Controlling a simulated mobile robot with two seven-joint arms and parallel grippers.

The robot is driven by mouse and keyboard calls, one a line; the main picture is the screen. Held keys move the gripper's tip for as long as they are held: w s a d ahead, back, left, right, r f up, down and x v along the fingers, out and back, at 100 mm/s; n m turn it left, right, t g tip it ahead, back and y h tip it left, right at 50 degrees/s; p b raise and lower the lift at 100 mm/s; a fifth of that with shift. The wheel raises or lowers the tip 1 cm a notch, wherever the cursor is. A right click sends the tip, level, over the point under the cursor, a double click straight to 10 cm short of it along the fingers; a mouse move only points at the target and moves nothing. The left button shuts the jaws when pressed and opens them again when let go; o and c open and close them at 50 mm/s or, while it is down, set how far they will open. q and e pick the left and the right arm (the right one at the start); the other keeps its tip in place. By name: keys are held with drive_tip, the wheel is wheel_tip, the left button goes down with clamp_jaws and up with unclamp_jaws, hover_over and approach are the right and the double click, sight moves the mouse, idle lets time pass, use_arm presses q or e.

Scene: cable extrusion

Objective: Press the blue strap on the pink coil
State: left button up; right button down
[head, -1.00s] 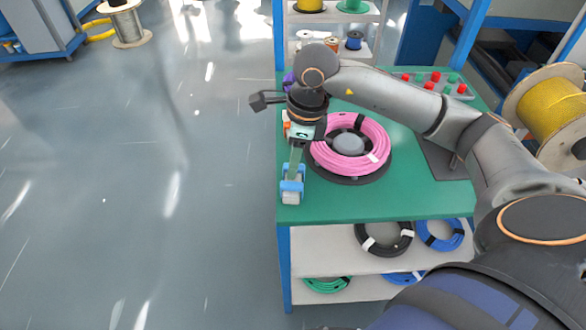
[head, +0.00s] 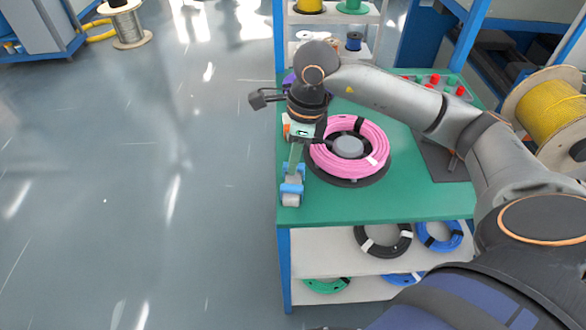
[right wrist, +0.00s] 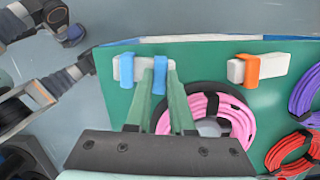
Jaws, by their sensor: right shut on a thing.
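The pink coil (head: 372,148) lies flat on a black round holder with a grey hub on the green table; it also shows in the right wrist view (right wrist: 240,118). It carries dark bands and a white tag. My right gripper (head: 294,167) points down left of the coil, apart from it. In the right wrist view its green fingers (right wrist: 160,85) are shut on a blue strap (right wrist: 160,76) at a white block (right wrist: 140,67). Another blue strap (right wrist: 126,72) sits on the block beside it.
An orange strap (right wrist: 251,70) sits on a second white block. Purple (right wrist: 303,92) and red (right wrist: 290,150) coils lie beyond the pink one. A yellow spool (head: 552,110) stands right of the table. The table's front left corner is close to the block.

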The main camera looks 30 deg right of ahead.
use_arm(q)
wheel_tip(320, 180, up, 5)
drive_tip(key=p, duration=0.4)
use_arm(e)
wheel_tip(320, 180, up, 7)
